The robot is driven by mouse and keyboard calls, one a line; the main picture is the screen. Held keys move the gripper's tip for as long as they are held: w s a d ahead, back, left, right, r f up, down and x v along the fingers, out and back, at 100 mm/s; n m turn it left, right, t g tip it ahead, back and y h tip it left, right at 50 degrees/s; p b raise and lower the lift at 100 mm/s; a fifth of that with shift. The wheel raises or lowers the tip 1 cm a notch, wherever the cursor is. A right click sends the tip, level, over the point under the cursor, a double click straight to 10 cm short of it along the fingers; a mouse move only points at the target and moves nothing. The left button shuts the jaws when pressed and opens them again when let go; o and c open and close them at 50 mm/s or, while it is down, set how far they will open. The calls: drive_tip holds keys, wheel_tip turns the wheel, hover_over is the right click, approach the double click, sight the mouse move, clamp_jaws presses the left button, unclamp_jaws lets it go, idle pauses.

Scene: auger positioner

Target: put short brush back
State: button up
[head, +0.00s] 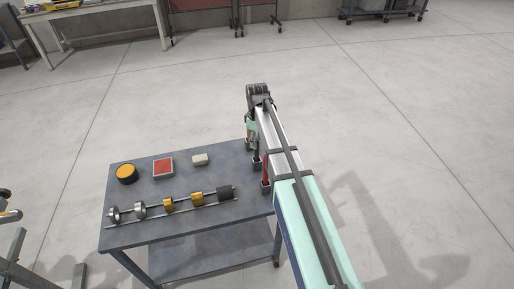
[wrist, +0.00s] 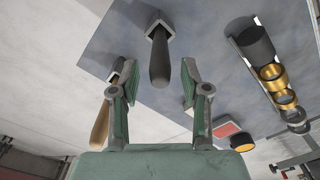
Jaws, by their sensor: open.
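In the wrist view my gripper (wrist: 158,75) is open, its two green-padded fingers on either side of a dark handle (wrist: 159,62). The handle rises from a pale square holder (wrist: 155,22) at the table's edge, and gaps show between it and the fingers. A wooden handle (wrist: 101,122) stands in another holder, partly behind the left finger. I cannot tell which handle belongs to the short brush; any bristles are hidden. In the head view my gripper (head: 250,128) is at the table's far right corner, partly hidden by my arm.
The blue-grey table (head: 180,225) carries a row of metal, gold and black rings on rails (head: 168,205). Behind them are a round orange-topped tin (head: 127,173), a red-topped box (head: 163,167) and a pale block (head: 200,160). A red handle (head: 266,170) stands at the right edge, near my arm.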

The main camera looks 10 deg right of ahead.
wheel_tip(320, 180, up, 8)
drive_tip(key=shift+f+b, duration=0.2)
drive_tip(key=shift+b, duration=0.7)
idle(0.8)
